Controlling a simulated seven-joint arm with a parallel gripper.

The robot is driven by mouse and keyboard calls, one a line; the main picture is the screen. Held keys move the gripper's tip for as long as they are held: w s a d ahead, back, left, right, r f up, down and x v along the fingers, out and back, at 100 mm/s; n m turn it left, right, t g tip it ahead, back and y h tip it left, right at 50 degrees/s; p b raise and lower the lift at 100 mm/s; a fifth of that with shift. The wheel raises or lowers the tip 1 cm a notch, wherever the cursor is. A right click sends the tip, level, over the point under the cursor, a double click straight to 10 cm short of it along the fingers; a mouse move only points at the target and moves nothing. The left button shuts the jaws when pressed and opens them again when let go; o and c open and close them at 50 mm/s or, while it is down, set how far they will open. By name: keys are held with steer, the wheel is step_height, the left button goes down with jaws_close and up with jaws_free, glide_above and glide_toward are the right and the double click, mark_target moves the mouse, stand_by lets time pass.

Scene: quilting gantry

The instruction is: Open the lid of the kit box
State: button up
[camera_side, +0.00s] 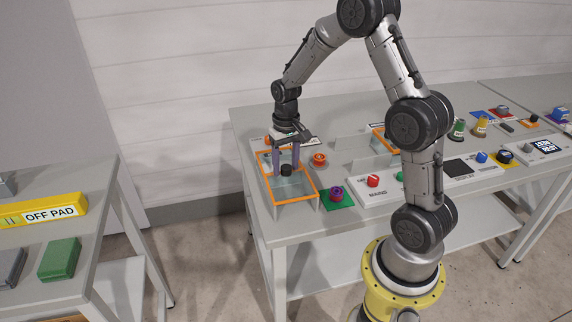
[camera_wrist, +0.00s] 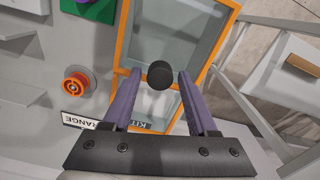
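The kit box is an orange-rimmed box (camera_side: 308,180) with greyish see-through panes, on the near left part of the grey table. In the wrist view its orange rim (camera_wrist: 223,20) frames a grey glassy pane (camera_wrist: 175,35), which looks like the lid and seems to lie flat. A round black knob (camera_side: 286,170) stands on it; it also shows in the wrist view (camera_wrist: 160,75). My gripper (camera_side: 286,166) points down over the box. In the wrist view my gripper (camera_wrist: 159,75) is open, its purple fingers on either side of the knob with gaps visible. A "KIT" label is partly hidden.
An orange-red round button (camera_side: 320,159) and a purple knob on a green plate (camera_side: 336,193) sit close right of the box. A white switch panel (camera_side: 375,192) lies further right. The table's left edge is near the box.

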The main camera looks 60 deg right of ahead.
steer(key=shift+o, duration=0.4)
steer(key=shift+f, duration=0.1)
step_height(320, 180, up, 14)
stand_by(0.3)
step_height(320, 180, up, 6)
steer(key=n+t, duration=0.1)
steer(key=t, duration=0.1)
glide_above(282, 187)
steer(key=s+a+r+n+t, duration=0.1)
steer(key=s+a+r+n, duration=0.1)
steer(key=s+a+r, duration=0.25)
steer(key=s+a+f+n+t, duration=0.1)
steer(key=s+a+f, duration=0.1)
steer(key=s, duration=0.5)
steer(key=s+a+f+n+t, duration=0.1)
steer(key=s+a+f+n, duration=0.1)
steer(key=s, duration=0.5)
steer(key=shift+a+f+t, duration=0.3)
steer(key=shift+a+f, duration=0.5)
steer(key=shift+a, duration=0.1)
